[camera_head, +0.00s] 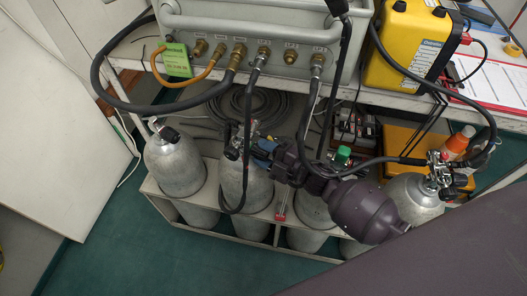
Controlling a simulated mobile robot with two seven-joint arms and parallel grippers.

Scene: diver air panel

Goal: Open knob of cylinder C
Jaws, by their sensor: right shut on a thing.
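Several grey gas cylinders stand in a low rack. One is at the left (175,168), a second (243,188) is right of it, a third (313,212) is partly hidden behind my right arm, and one more (413,203) is at the right. No letter is readable, so I cannot tell which is cylinder C. My right gripper (262,151) reaches in from the right and is shut on a knob at the valve of the second cylinder; the knob itself is mostly hidden by the fingers. A green knob (343,154) shows behind my right wrist. My left gripper is out of view.
A grey panel box (265,40) with hose fittings stands on the white shelf (130,50) above the cylinders. Black hoses hang close around my right gripper. A yellow case (405,45) and papers (490,85) are at the right. Green floor (120,240) is clear at lower left.

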